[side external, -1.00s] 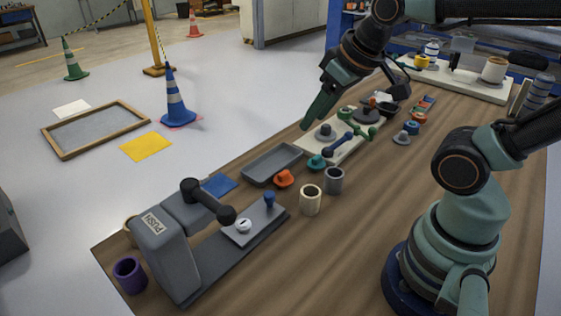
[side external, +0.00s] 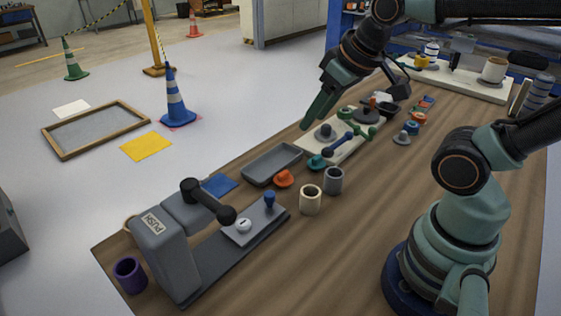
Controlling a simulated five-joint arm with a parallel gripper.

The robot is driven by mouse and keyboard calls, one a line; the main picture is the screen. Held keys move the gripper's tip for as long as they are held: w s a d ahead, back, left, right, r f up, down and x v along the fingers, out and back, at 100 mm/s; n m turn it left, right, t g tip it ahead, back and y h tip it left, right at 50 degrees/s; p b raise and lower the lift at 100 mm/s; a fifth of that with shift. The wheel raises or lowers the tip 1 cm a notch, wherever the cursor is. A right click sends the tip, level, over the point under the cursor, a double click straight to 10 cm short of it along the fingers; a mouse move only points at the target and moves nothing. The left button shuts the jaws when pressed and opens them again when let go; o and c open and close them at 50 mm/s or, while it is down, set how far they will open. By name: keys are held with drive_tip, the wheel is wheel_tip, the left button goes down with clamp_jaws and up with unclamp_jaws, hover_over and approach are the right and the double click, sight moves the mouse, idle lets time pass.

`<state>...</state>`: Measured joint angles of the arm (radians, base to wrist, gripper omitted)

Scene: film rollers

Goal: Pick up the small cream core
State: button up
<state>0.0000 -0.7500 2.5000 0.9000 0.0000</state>
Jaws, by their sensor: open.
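A small cream core (side external: 310,200), a hollow upright cylinder with an open top, stands on the wooden table in the middle of the side view. A grey core (side external: 333,180) of similar shape stands close behind it to the right. My gripper (side external: 354,108) is open above the far part of the table, over the pale board (side external: 311,142). It is well behind and above the cream core and apart from it. Another cream cylinder (side external: 494,70) stands on a white board at the back right.
A grey press (side external: 166,258) with a dark lever stands front left, with a purple cup (side external: 129,274) beside it. A grey tray (side external: 272,164) and an orange knob (side external: 284,178) lie behind the cream core. The table right of the core is clear.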

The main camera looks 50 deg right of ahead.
drive_tip(key=shift+o, duration=0.3)
drive_tip(key=o, duration=0.6)
drive_tip(key=m+g, duration=0.5)
drive_tip(key=m, duration=0.7)
hover_over(310, 195)
drive_tip(key=s+a, duration=0.2)
wheel_tip(310, 195, down, 11)
drive_tip(key=shift+m+g, duration=0.3)
drive_tip(key=shift+m, duration=0.3)
drive_tip(key=f, duration=0.7)
drive_tip(key=shift+d+f, duration=0.2)
drive_tip(key=shift+d, duration=0.05)
drive_tip(key=shift+w+f, duration=0.25)
drive_tip(key=shift+f, duration=1.05)
drive_tip(key=shift+w+f, duration=0.2)
drive_tip(key=shift+f, duration=1.1)
